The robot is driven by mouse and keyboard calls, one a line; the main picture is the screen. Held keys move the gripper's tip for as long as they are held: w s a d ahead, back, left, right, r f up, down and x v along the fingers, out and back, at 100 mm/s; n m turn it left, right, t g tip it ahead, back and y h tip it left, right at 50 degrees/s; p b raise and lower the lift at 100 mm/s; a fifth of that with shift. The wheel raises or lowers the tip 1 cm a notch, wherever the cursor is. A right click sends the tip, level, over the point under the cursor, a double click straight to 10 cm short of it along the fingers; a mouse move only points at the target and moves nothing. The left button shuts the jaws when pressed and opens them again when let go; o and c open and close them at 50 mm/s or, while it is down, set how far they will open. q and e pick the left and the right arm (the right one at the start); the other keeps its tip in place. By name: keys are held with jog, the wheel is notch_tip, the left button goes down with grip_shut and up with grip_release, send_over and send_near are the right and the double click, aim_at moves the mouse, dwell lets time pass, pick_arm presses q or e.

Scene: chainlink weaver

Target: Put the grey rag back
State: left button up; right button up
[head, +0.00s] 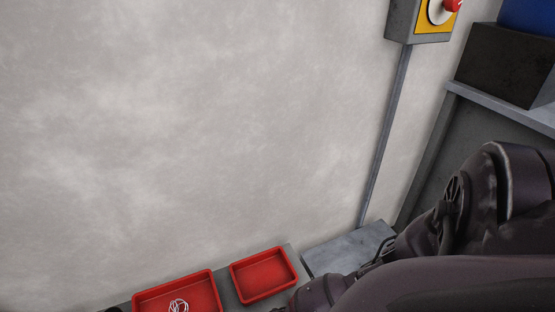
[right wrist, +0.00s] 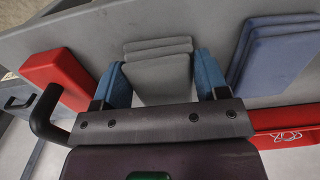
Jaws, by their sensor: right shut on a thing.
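The grey rag (right wrist: 158,75) is a folded, layered stack in the right wrist view. It sits between the two blue fingers of my right gripper (right wrist: 161,82), which is shut on it. Its lower part is hidden behind the gripper body. A grey surface lies behind the rag; I cannot tell whether the rag touches it. In the head view my right arm fills the lower right, and neither the rag nor the right gripper's fingers can be made out. My left gripper is in neither view.
A blue folded stack (right wrist: 275,55) lies right of the grey rag, and a red block-like thing (right wrist: 60,78) lies left. In the head view, a red tray (head: 150,301) holds white rings beside an empty red tray (head: 263,275).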

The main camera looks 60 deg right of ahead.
jog(key=shift+f, duration=0.2)
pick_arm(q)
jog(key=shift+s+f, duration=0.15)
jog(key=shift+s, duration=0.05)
pick_arm(e)
jog(key=o, duration=0.9)
jog(key=shift+r, duration=0.1)
jog(key=shift+r, duration=0.25)
jog(key=r, duration=0.1)
jog(key=r+p, duration=0.1)
jog(key=r, duration=0.1)
jog(key=r+p, duration=0.1)
jog(key=shift+w+r, duration=0.2)
jog(key=shift+w, duration=0.1)
pick_arm(q)
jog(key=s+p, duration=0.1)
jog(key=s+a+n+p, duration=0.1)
jog(key=p, duration=0.1)
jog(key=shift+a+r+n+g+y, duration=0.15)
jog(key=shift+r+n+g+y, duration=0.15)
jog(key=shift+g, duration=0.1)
pick_arm(e)
notch_tip(320, 180, up, 7)
jog(key=shift+s+r, duration=0.15)
jog(key=shift+s, duration=0.2)
